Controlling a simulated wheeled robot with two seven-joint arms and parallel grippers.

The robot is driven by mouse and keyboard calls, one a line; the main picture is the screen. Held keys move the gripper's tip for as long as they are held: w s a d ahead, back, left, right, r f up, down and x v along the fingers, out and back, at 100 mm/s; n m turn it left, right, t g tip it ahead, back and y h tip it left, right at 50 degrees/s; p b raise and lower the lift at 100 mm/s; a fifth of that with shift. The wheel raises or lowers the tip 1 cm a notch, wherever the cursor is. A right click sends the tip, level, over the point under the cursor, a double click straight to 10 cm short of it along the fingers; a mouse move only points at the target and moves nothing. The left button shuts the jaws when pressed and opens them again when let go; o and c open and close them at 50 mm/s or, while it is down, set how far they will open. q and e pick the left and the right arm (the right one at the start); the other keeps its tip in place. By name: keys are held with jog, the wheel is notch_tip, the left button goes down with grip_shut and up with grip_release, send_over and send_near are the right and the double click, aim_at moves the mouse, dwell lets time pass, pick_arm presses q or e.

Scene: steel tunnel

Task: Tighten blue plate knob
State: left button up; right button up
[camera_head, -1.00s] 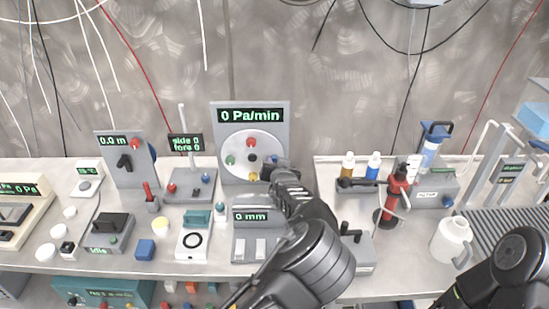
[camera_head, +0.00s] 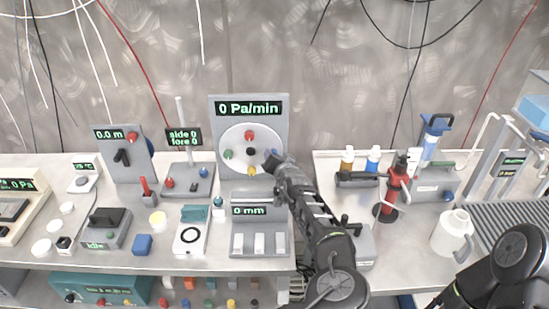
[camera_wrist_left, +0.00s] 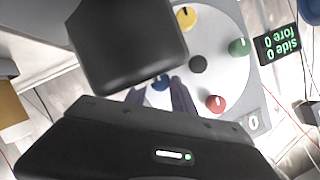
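The round white plate (camera_head: 234,138) stands upright on a grey panel below a display reading "0 Pa/min". It carries a red knob (camera_head: 249,135), a green knob (camera_head: 228,154), a yellow knob (camera_head: 251,171) and a black centre knob (camera_head: 250,152). The blue knob (camera_wrist_left: 160,83) shows in the left wrist view, mostly covered by my gripper in the head view. My left gripper (camera_head: 273,160) is at the plate's right edge. In the left wrist view its fingers (camera_wrist_left: 157,92) stand apart on either side of the blue knob; contact is unclear. My right gripper is out of view.
A "0 mm" device (camera_head: 258,240) stands below the plate, beside my left arm. A "side 0 fore 0" stand (camera_head: 187,184) is to the left. A red-and-black pump (camera_head: 392,190) and white jug (camera_head: 452,232) are to the right. Cables hang along the back wall.

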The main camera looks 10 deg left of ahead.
pick_arm(q)
jog(key=o, duration=0.4)
jog(key=b+v, duration=0.2)
jog(key=v, duration=0.5)
jog(key=shift+s+d+r, duration=0.15)
jog(key=shift+s, duration=0.2)
